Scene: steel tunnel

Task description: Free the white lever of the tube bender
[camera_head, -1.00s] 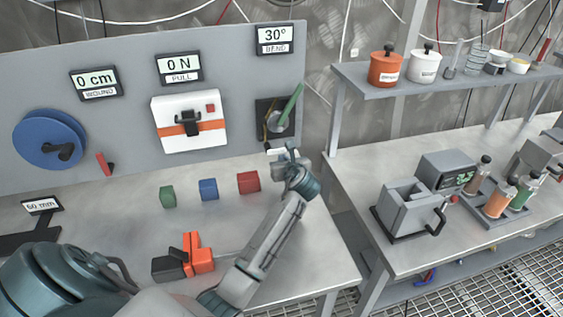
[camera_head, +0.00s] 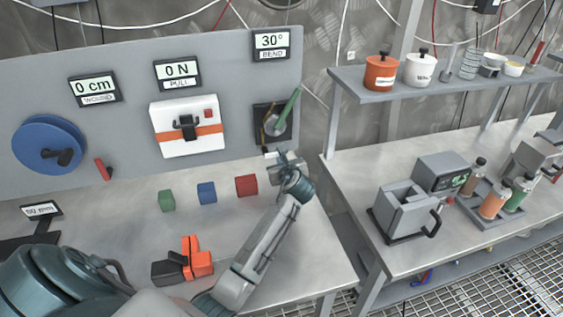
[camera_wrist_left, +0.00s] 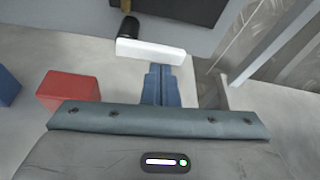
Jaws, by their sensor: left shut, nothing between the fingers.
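The tube bender (camera_head: 285,112) is a dark plate with a round grey part and a green handle, on the grey panel under a display reading 30° BEND. Its white lever (camera_wrist_left: 150,52) is a short white bar with a dark end behind it in the left wrist view; in the head view it is mostly hidden by my gripper. My left gripper (camera_head: 275,159) is just below the bender. Its blue-grey fingers (camera_wrist_left: 160,72) are shut and empty, with their tips at the bar's lower edge. I cannot tell whether they touch it. My right gripper is not in view.
Red (camera_head: 246,185), blue (camera_head: 206,193) and green (camera_head: 167,201) blocks stand on the bench left of my gripper. An orange and black clamp-like device (camera_head: 184,260) lies nearer. A blue reel (camera_head: 49,145) and a white box (camera_head: 188,128) are on the panel. A second bench (camera_head: 440,260) stands right.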

